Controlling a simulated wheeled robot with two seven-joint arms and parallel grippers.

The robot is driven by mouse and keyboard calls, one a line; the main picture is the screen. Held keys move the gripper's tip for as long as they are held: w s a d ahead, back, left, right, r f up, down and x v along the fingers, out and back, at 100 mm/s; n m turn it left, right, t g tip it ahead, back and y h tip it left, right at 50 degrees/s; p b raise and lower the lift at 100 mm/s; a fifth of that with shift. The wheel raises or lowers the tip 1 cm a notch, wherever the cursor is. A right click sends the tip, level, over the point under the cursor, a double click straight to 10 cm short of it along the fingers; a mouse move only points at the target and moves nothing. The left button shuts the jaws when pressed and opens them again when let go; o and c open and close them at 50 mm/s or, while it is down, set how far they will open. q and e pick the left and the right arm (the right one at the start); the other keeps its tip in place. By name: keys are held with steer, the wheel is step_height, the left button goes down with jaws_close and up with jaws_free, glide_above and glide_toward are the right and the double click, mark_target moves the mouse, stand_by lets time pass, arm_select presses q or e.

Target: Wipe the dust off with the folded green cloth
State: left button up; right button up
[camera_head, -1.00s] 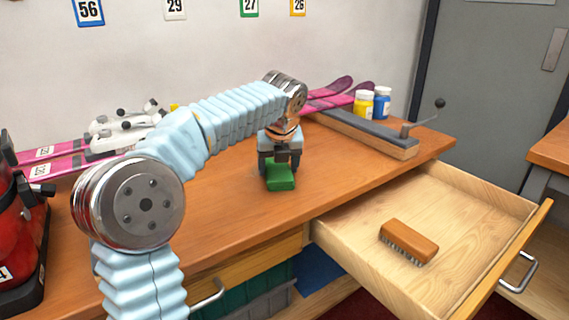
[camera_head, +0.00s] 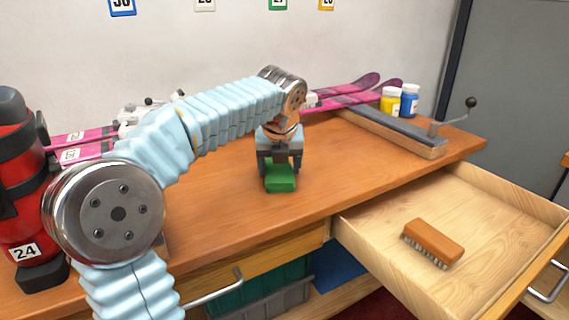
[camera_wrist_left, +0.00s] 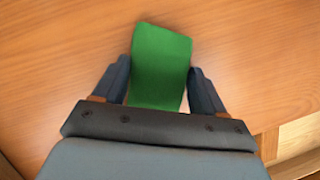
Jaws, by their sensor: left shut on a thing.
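The folded green cloth (camera_head: 281,183) is at the middle of the wooden bench top (camera_head: 220,200). My left gripper (camera_head: 280,170) points down and is shut on the cloth. In the left wrist view the cloth (camera_wrist_left: 160,62) lies between the two dark fingers (camera_wrist_left: 158,85), with the bench's wood grain beneath it. I cannot tell whether the cloth presses on the wood. I see no dust on the bench top. My right gripper is not in view.
An open drawer (camera_head: 500,220) holding a wooden brush (camera_head: 434,243) juts out at the right. Pink skis (camera_head: 350,97), a long grey-topped block (camera_head: 390,130), and yellow (camera_head: 390,99) and blue (camera_head: 409,101) jars stand at the back. A red extinguisher-like object (camera_head: 20,190) stands at the far left.

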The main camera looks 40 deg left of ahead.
mark_target(279, 168)
arm_select(q)
steer(key=shift+f, duration=0.1)
step_height(279, 168, up, 4)
steer(key=p, duration=0.3)
steer(key=shift+p, duration=0.35)
steer(key=shift+r, duration=1)
steer(key=shift+r, duration=1.5)
steer(key=o, duration=0.4)
steer(key=c, duration=0.3)
